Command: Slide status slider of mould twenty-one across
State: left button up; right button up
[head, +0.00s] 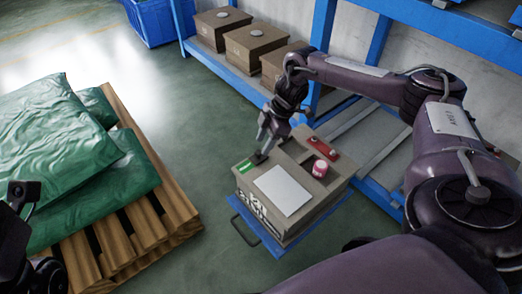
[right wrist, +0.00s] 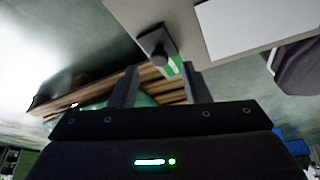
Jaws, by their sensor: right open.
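The mould (head: 317,199), a beige box with dark markings on its front that look like 21, sits on a blue base. Its status slider (head: 245,166) shows a green and white strip with a dark knob (head: 259,157) at the far end, on the left of the top. In the right wrist view the knob (right wrist: 157,45) and the green strip (right wrist: 173,66) lie just beyond the fingertips. My right gripper (head: 267,138) is open and empty, just above the knob. Part of my left arm's dark end (head: 22,195) shows at the left edge; its jaw state is unclear.
A white sheet (head: 284,188), a red and white round part (head: 319,168) and a red piece (head: 322,147) are on the mould's top. Similar boxes (head: 256,44) stand on the blue rack behind. Green sacks (head: 60,130) lie on a wooden pallet (head: 170,195) to the left.

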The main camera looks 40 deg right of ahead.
aim_at(259, 152)
jog(key=shift+b+x, duration=0.45)
jog(key=shift+x, duration=1.1)
grip_shut()
